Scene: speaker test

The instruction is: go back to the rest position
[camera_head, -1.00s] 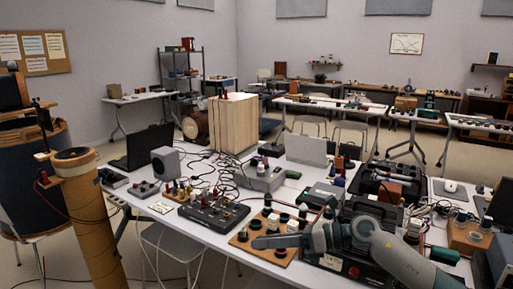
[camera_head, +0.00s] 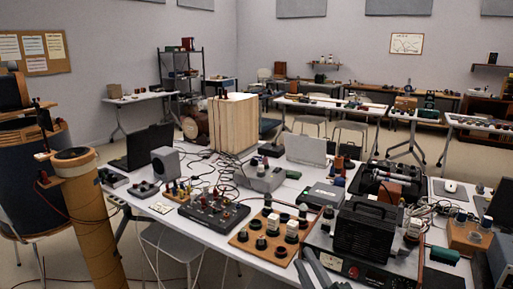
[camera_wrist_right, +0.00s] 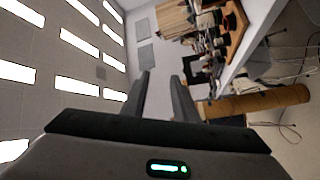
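My right gripper (camera_head: 314,268) shows only in part at the bottom edge of the head view, in front of the table's near edge. In the right wrist view my right gripper (camera_wrist_right: 162,80) has its two dark fingers apart, with nothing between them. This wrist view is turned on its side, with ceiling lights at left and the table at right. My left gripper is in neither view.
The white table (camera_head: 225,240) holds a wooden board with knobs (camera_head: 270,236), a black box (camera_head: 365,232), a black control panel (camera_head: 212,211) and a tall wooden cabinet (camera_head: 235,122). A brown cylinder (camera_head: 85,215) stands at left. Cables hang below the table.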

